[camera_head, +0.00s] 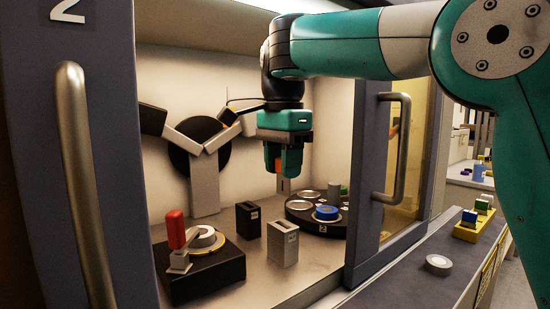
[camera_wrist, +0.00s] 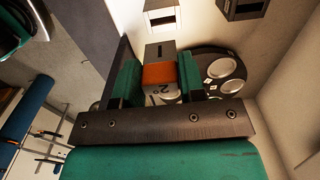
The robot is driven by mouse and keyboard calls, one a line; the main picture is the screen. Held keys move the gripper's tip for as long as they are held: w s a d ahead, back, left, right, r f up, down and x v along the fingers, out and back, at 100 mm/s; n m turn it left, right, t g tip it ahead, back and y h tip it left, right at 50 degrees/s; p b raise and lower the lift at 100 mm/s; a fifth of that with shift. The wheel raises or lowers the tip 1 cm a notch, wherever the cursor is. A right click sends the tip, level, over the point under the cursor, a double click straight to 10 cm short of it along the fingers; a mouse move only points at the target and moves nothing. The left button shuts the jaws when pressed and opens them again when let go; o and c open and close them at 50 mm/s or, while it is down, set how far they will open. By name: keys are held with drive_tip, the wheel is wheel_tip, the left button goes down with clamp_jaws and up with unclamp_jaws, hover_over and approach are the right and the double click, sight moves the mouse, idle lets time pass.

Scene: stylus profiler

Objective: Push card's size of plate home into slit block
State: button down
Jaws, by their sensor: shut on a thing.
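My gripper (camera_head: 283,162) hangs high inside the cabinet, with its green fingers shut on a plate (camera_head: 278,165). In the wrist view the gripper (camera_wrist: 160,80) has the plate (camera_wrist: 159,75) between its fingers; the plate has an orange band and a grey part with a dark mark. A grey slit block (camera_head: 283,244) stands on the floor in front, and it also shows in the wrist view (camera_wrist: 162,14). A dark slit block (camera_head: 248,221) stands to its left, and also shows in the wrist view (camera_wrist: 243,9). The plate is apart from both blocks.
A dark round turntable (camera_head: 303,222) with discs stands at right, close to the blocks. A black base (camera_head: 215,274) with a red-handled clamp is at front left. The cabinet's door frames flank the opening.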

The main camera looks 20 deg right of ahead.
sight(283, 194)
drive_tip(key=shift+w, duration=0.3)
drive_tip(key=shift+d, duration=0.1)
wheel_tip(283, 194, down, 5)
drive_tip(key=b, duration=0.5)
drive_tip(key=shift+f, duration=0.2)
idle(0.8)
drive_tip(key=shift+f+b, duration=1.8)
drive_tip(key=shift+b, duration=0.2)
